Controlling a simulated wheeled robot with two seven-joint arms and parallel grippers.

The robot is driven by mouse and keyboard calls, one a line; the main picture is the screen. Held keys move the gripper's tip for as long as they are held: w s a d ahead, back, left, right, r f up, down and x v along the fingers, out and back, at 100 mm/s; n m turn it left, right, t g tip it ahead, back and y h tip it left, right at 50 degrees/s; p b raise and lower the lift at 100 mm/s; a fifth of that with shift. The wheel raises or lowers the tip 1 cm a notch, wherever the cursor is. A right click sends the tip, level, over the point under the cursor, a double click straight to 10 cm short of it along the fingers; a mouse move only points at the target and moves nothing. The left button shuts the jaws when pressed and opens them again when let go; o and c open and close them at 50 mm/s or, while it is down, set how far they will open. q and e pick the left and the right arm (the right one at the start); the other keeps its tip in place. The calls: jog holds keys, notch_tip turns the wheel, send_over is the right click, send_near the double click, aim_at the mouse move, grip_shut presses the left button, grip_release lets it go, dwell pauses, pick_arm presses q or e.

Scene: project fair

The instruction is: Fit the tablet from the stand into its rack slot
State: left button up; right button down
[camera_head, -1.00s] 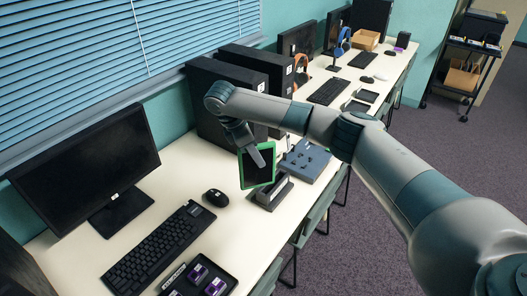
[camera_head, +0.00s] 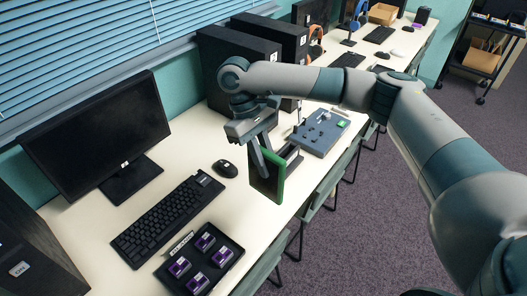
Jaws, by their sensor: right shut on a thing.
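The tablet (camera_head: 267,182), dark with a green frame, is upright and seen obliquely. My right gripper (camera_head: 264,160) is shut on it from above, with a grey finger across its face. The tablet appears clear of the table, near its front edge. Just behind and right of it is a grey, block-like holder (camera_head: 291,156), partly hidden by the tablet; I cannot tell whether it is the stand or the rack. A blue-grey board (camera_head: 320,132) with small parts on it lies beyond. My left gripper is out of view.
A mouse (camera_head: 224,168) and keyboard (camera_head: 168,218) lie left of the tablet, before a monitor (camera_head: 95,138). A black tray (camera_head: 229,262) with several purple items is at the near edge. Computer towers (camera_head: 235,68) stand behind my arm. Chairs (camera_head: 318,200) line the front edge.

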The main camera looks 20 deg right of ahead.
jog(key=s+m, duration=0.2)
jog(key=s, duration=0.1)
jog(key=s+r+m+y, duration=0.1)
jog(key=s, duration=0.2)
jog(key=s+m+y, duration=0.1)
jog(key=s+m, duration=0.1)
jog(key=s, duration=0.1)
jog(key=shift+s+a+r+m+g+b, duration=0.2)
jog(key=shift+s+m+g+b, duration=0.1)
jog(key=shift+s+b, duration=0.1)
jog(key=shift+w+a+f, duration=0.1)
